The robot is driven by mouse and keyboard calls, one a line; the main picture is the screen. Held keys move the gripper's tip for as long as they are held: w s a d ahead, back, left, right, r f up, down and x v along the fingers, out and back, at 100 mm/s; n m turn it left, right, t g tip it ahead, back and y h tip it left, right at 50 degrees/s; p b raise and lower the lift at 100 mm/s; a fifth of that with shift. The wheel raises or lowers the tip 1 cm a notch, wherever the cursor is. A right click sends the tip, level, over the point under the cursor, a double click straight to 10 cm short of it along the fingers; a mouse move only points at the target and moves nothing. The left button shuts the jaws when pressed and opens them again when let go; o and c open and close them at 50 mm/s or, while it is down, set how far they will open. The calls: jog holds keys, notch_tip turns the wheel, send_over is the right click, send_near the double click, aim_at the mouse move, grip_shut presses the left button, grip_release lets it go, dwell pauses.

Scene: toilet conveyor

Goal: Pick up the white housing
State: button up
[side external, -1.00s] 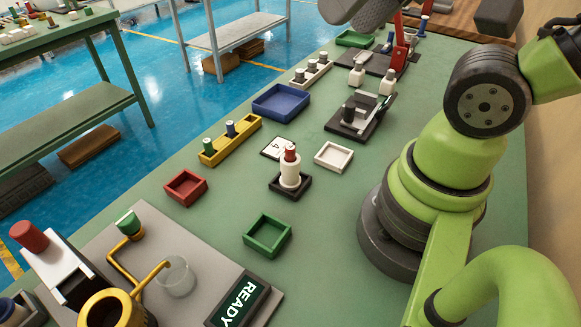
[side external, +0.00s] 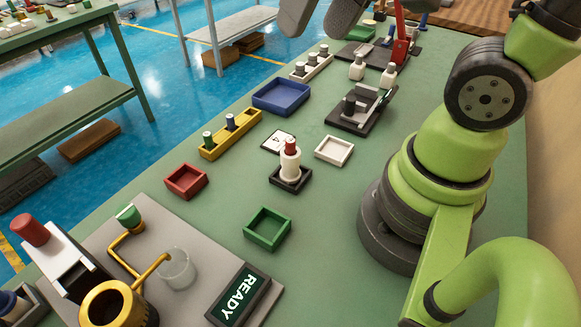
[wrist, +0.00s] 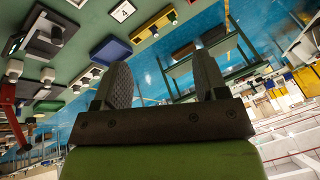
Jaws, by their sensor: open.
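Similar white pieces show at the left edge of the wrist view (wrist: 47,75). Another white cylinder with a red top (side external: 290,168) stands in a black square holder. I cannot tell which of these is the task's housing. My gripper (side external: 320,18) is open and empty, high at the top of the picture and apart from all of them. Its two fingers are spread in the wrist view (wrist: 164,75).
A black fixture (side external: 355,117) and a red lever press (side external: 399,40) are close to the two housings. Blue (side external: 281,98), white (side external: 334,150), red (side external: 186,181) and green (side external: 267,229) trays and a yellow rack (side external: 230,136) are spread over the bench. Bare bench lies between them.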

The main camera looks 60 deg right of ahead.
jog(key=w+d+f+g, duration=0.1)
jog(key=w+f+g, duration=0.25)
jog(key=f, duration=0.35)
jog(key=g, duration=0.2)
send_near(290, 154)
jog(key=shift+w+d+f+h, duration=0.3)
jog(key=shift+w+f+h, duration=0.05)
jog(key=shift+h, duration=0.05)
jog(key=shift+g, duration=0.25)
jog(key=f, duration=0.5)
jog(key=shift+s+a, duration=0.15)
jog(key=shift+s, duration=0.15)
jog(key=shift+s+a+f, duration=0.1)
jog(key=shift+s+f, duration=0.05)
jog(key=shift+f, duration=0.75)
jog(key=shift+s+a+f, duration=0.1)
jog(key=shift+a+f, duration=0.05)
jog(key=shift+f, duration=0.7)
jog(key=shift+s+a+f, duration=0.1)
jog(key=shift+s+f, duration=0.05)
jog(key=shift+f, duration=0.75)
jog(key=shift+c, duration=0.4)
jog(key=c, duration=1)
